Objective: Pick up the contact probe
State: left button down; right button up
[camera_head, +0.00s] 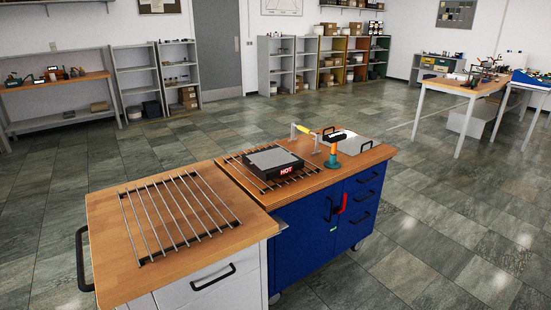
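I cannot tell for sure which item is the contact probe. A small upright tool with a teal base, an orange upper part and a black top (333,151) stands on the blue cabinet's wooden top, right of the hot plate. A yellow-handled piece (303,129) shows behind the hot plate. The hot plate (273,161) is a black box with a grey top and a red "HOT" sign, and it sits on a metal rod rack. Neither of my grippers is in view.
A wooden-topped white cabinet (104,217) with metal rods stands at front left, joined to the blue cabinet (305,230). A grey flat plate (350,144) lies at the back right of the top. Shelves line the back wall. A worktable (443,83) stands at right. The floor around is clear.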

aim_at(333, 139)
jog(key=i+l+u, duration=0.15)
jog(key=i+l, duration=0.75)
jog(key=i+l+u, duration=0.15)
jog(key=i+l, duration=1.1)
jog(key=i, duration=0.15)
jog(key=u, duration=0.05)
